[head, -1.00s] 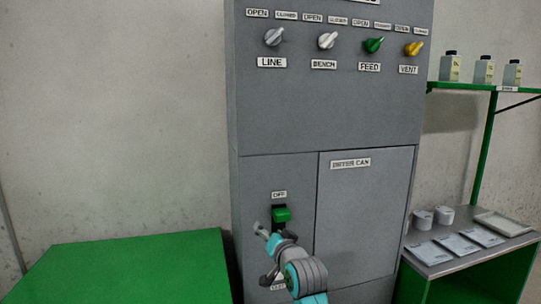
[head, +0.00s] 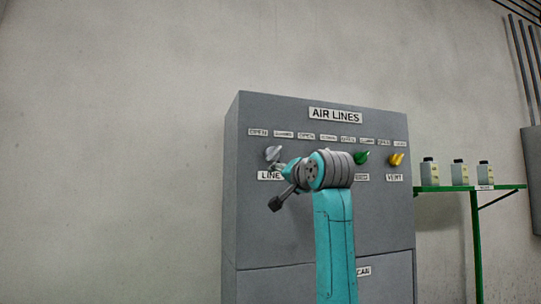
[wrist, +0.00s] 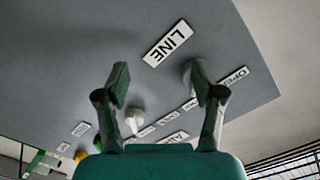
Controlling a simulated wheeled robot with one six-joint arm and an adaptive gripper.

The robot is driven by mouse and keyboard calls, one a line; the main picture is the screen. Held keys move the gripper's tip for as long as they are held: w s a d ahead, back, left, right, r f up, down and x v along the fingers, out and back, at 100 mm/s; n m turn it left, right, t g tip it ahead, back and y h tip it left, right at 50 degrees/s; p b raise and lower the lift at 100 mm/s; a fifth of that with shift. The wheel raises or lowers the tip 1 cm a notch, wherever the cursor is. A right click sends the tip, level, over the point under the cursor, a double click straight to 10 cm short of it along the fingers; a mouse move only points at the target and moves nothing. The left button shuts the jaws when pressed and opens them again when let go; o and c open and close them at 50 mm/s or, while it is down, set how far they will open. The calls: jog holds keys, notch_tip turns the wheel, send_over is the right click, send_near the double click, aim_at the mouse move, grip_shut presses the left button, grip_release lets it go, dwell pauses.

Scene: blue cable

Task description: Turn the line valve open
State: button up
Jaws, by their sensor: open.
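The line valve (head: 273,153) is a white-grey knob at the upper left of the grey cabinet, above the LINE label (head: 268,176). Its lever tilts up and right, toward the CLOSED label (head: 284,134) and away from the OPEN label (head: 258,132). My gripper (head: 281,169) is just below and right of the knob in the head view, open and empty. In the wrist view my gripper (wrist: 160,82) has its fingers spread, and the line valve (wrist: 188,70) shows beside the right fingertip, partly hidden by it. I cannot tell whether they touch.
My arm hides the bench valve in the head view; a white knob (wrist: 135,119) shows between the fingers in the wrist view. A green feed valve (head: 361,157) and yellow vent valve (head: 396,159) are to the right. Bottles stand on a green shelf (head: 462,188).

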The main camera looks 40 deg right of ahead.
send_near(276, 152)
jog(key=x, duration=1)
jog(key=shift+w, duration=0.2)
jog(key=c, duration=1.1)
